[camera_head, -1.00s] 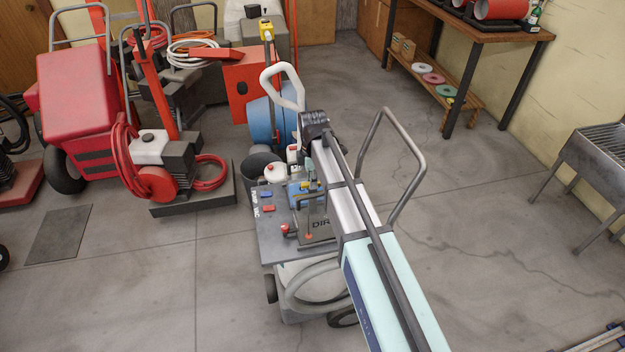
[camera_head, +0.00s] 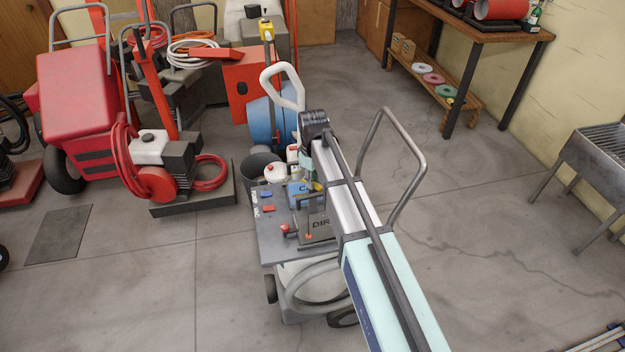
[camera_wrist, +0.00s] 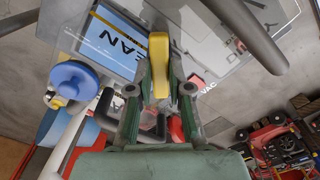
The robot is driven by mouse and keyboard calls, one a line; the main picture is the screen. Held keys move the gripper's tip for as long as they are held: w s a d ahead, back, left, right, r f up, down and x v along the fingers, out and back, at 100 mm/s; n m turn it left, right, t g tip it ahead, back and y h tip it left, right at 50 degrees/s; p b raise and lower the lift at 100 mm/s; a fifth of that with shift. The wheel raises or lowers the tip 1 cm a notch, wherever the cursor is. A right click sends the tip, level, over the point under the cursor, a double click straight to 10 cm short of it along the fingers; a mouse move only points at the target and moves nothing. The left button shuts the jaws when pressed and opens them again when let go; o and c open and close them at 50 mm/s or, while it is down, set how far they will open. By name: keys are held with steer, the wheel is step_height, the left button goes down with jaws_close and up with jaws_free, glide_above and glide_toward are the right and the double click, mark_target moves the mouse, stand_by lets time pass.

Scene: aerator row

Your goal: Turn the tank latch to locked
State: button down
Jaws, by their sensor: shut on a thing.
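A yellow lever (camera_wrist: 159,52), which looks like the tank latch, lies between the two fingers of my gripper (camera_wrist: 158,80) in the wrist view. The fingers are shut on it from both sides. Its pivot is hidden, and I cannot read a locked mark. In the head view my gripper (camera_head: 308,172) reaches down over the grey cart deck (camera_head: 266,234), and only a little yellow shows beside it. The blue CLEAN panel (camera_wrist: 106,42) is beside the lever. The DIRTY panel (camera_head: 318,224) is partly hidden by my arm.
A blue round cap (camera_wrist: 73,80) and a dark curved handle (camera_wrist: 104,105) are close to my gripper. A grey tube handle (camera_head: 417,150) rises at the cart's right. A red machine (camera_head: 80,95) stands left. Floor right of the cart is clear.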

steer(key=m, duration=0.4)
steer(key=shift+m, duration=2)
steer(key=c, duration=1.1)
jaws_free()
step_height(320, 180, up, 12)
steer(key=shift+f, duration=0.1)
